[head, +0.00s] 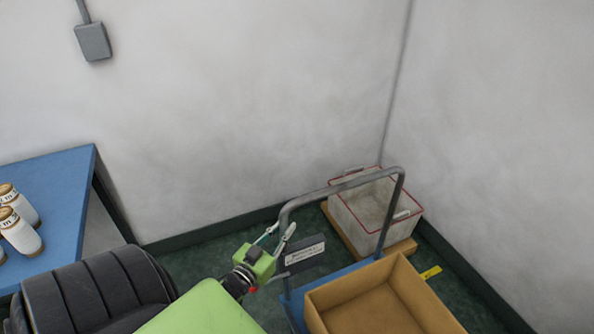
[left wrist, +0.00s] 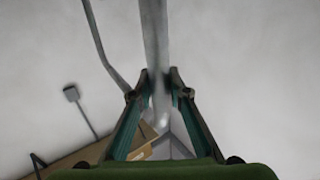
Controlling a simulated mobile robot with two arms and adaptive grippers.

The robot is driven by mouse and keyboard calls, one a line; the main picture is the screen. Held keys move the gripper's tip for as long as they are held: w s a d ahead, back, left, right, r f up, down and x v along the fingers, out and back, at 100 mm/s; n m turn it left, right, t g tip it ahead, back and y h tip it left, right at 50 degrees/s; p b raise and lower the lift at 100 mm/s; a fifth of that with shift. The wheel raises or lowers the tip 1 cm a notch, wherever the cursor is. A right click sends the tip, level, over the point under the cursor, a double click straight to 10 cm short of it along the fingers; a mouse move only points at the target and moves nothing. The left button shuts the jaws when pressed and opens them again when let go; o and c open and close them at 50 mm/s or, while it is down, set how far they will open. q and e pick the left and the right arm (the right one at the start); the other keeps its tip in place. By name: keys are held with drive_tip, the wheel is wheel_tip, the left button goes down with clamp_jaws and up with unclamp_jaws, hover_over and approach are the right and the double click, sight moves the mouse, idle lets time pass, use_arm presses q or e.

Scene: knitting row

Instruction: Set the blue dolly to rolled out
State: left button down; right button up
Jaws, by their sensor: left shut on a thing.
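The blue dolly (head: 297,312) stands at the lower right of the head view, with a grey tubular handle (head: 350,184) rising from its deck. An open cardboard box (head: 318,313) sits on it and hides most of the deck. My left gripper (head: 283,231) is at the left upright of the handle. In the left wrist view, the fingers (left wrist: 159,88) are shut on the grey tube (left wrist: 155,35), one on each side of it. My right gripper is in neither view.
A white wire-rimmed basket (head: 375,215) on a wooden base stands in the corner behind the handle. A dark sign plate (head: 305,253) is beside the gripper. A blue table (head: 60,185) with several white spools (head: 20,232) is at left. Walls close off the back and right.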

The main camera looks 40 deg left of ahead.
use_arm(q)
drive_tip(key=shift+s+a+f, duration=0.1)
drive_tip(key=shift+s+a, duration=0.2)
drive_tip(key=shift+s, duration=0.3)
drive_tip(key=shift+s+a+f, duration=0.1)
drive_tip(key=shift+s+a, duration=0.15)
drive_tip(key=shift+s, duration=0.3)
drive_tip(key=c, duration=2)
unclamp_jaws()
drive_tip(key=shift+o, duration=0.5)
drive_tip(key=shift+s+r, duration=0.15)
drive_tip(key=shift+s, duration=0.05)
drive_tip(key=s+d, duration=0.2)
drive_tip(key=s, duration=0.9)
drive_tip(key=shift+s, duration=0.4)
drive_tip(key=shift+d, duration=0.15)
